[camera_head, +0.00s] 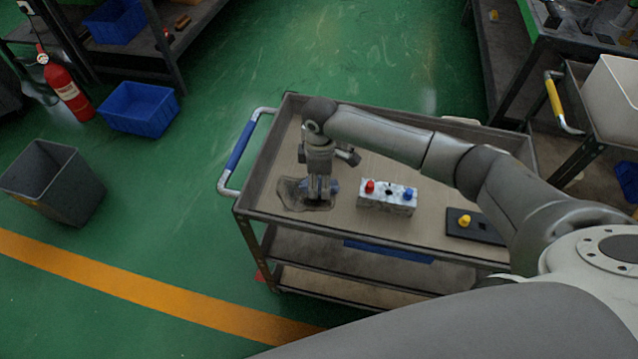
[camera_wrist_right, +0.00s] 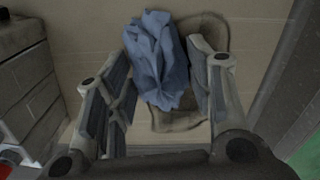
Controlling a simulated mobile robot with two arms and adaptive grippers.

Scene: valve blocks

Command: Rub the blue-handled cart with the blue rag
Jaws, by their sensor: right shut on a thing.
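The blue-handled cart (camera_head: 282,160) stands in the middle of the head view. Its blue handle (camera_head: 240,145) is at its left end. My right gripper (camera_head: 320,190) points down at the left part of the cart's top. It is shut on the blue rag (camera_head: 335,186), which shows crumpled between the fingers in the right wrist view (camera_wrist_right: 158,60). A dark, irregular stain (camera_head: 290,193) lies on the top around and under the gripper, partly hidden by it. Whether the rag touches the surface is hard to tell. My left gripper is out of view.
A grey block with red and blue knobs (camera_head: 386,197) sits just right of the gripper. A black plate with a yellow knob (camera_head: 470,226) is farther right. A grey bin (camera_head: 55,185) and a blue crate (camera_head: 140,108) stand on the floor at left.

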